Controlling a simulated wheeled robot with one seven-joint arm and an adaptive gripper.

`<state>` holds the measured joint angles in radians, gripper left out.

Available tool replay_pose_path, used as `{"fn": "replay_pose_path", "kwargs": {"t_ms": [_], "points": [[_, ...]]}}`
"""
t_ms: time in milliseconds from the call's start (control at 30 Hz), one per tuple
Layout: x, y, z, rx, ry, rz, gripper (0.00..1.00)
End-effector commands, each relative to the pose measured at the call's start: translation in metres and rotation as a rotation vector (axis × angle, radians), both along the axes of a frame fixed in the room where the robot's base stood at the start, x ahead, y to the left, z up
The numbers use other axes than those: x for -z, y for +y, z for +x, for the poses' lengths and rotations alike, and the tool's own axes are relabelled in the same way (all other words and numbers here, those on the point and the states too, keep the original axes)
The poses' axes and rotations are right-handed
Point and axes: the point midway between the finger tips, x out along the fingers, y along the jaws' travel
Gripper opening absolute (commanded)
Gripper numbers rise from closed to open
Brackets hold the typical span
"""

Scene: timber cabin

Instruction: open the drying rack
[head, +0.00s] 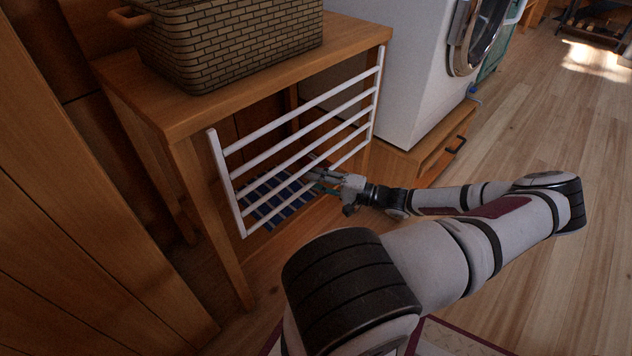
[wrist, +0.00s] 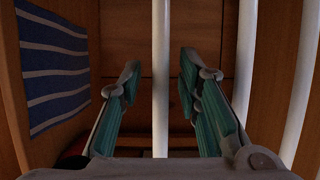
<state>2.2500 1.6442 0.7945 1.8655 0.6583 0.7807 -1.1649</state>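The drying rack (head: 300,152) is a white frame with several parallel bars, set across the front opening of the wooden table and tilted slightly in the head view. My gripper (head: 314,175) reaches it at the lower middle bars. In the wrist view my gripper (wrist: 158,78) is open, with one teal-padded finger on each side of a white bar (wrist: 160,120). Gaps show between the bar and both fingers, so it is not clamped. More rack bars (wrist: 245,60) stand to the right in that view. In the head view, the fingertips are partly hidden among the bars.
The wooden table (head: 135,88) carries a woven basket (head: 235,45). A blue striped cloth (wrist: 55,70) lies behind the rack. A white washing machine (head: 410,75) stands on a wooden drawer base (head: 432,150) to the right. Open floor (head: 560,125) lies farther right.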

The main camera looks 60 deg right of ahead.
Motion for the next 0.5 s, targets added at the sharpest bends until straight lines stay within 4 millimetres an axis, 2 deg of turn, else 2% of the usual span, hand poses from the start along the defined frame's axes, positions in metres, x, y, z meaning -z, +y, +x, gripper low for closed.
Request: {"fn": "replay_pose_path", "kwargs": {"t_ms": [167, 200, 333, 500], "points": [[-0.0003, 0.0, 0.0002, 0.0, -0.001, 0.0, 0.31], [-0.0003, 0.0, 0.0001, 0.0, -0.001, 0.0, 0.29], [-0.0003, -0.0001, 0.0, 0.0, -0.001, 0.0, 0.0], [-0.0001, -0.0001, -0.0001, 0.0, 0.0, 0.0, 0.0]]}}
